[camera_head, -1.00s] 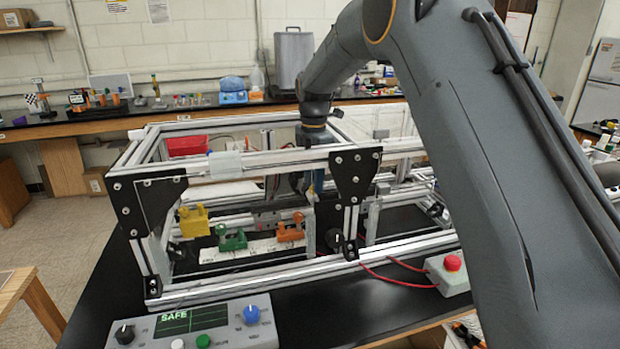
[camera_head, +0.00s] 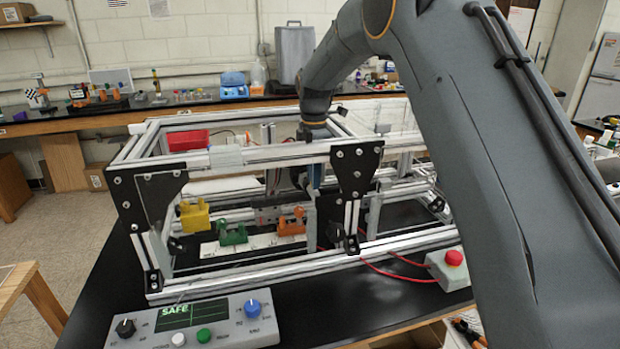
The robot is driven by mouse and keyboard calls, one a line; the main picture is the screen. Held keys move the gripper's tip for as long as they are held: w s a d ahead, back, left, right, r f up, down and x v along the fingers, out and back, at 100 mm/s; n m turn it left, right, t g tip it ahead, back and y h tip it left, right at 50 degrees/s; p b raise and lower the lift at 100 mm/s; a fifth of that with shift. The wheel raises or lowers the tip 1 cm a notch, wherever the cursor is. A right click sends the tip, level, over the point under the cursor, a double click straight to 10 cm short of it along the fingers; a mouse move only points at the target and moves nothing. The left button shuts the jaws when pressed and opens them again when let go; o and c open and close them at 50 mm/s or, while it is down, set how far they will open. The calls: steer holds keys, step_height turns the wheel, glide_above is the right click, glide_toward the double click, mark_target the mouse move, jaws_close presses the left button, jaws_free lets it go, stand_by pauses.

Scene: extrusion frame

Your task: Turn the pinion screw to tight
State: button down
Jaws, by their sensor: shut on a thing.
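My gripper (camera_head: 314,175) reaches down inside the aluminium extrusion frame (camera_head: 250,157), behind its front top rail and left of the right black corner plate. Only part of it shows, and its fingertips are hidden. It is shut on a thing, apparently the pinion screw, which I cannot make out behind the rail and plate. An orange block (camera_head: 291,228) with a rounded top sits just left of and below my gripper. A green block (camera_head: 233,234) and a yellow block (camera_head: 194,217) stand further left inside the frame.
A control box (camera_head: 215,322) in front reads SAFE, with a blue knob and several buttons. A red emergency button (camera_head: 454,257) on a grey box stands right, with red cables. A red bin (camera_head: 188,140) is at the frame's back left. Black corner plates (camera_head: 355,170) flank the opening.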

steer(key=shift+s+d+f+m, duration=0.1)
steer(key=shift+s+m, duration=0.05)
steer(key=shift+m, duration=1.25)
steer(key=c, duration=1.7)
jaws_free()
steer(key=shift+s, duration=0.1)
steer(key=shift+o, duration=0.2)
steer(key=shift+r+b, duration=0.45)
steer(key=shift+r, duration=0.1)
steer(key=shift+r+b, duration=1.1)
steer(key=shift+r, duration=2.35)
